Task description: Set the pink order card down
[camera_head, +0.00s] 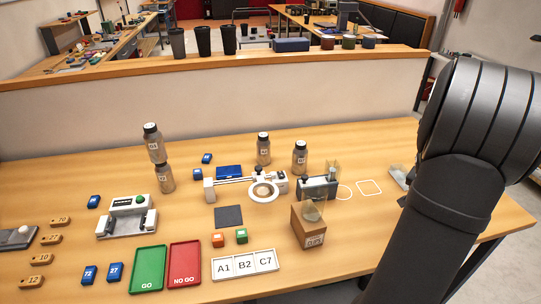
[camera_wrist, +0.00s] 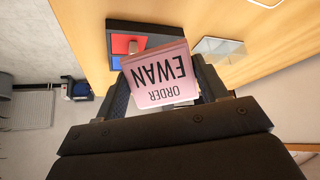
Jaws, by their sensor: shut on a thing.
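The pink order card (camera_wrist: 160,82) reads "ORDER EWAN" and appears upside down in the wrist view. My gripper (camera_wrist: 165,68) is shut on it, with one dark finger at each side of the card. Beyond the card is a dark tray (camera_wrist: 120,27) with a red and a blue part, partly covered by the card. I cannot tell whether the card touches the tray. In the head view my arm hides the gripper and the card.
A pale faceted object (camera_wrist: 218,49) lies right of the tray on the wooden table (camera_head: 400,140). A white square outline (camera_head: 369,187) marks the tabletop. Left of it stand a clear-topped box (camera_head: 309,231), bottles, a green tray (camera_head: 149,268) and a red tray (camera_head: 184,268).

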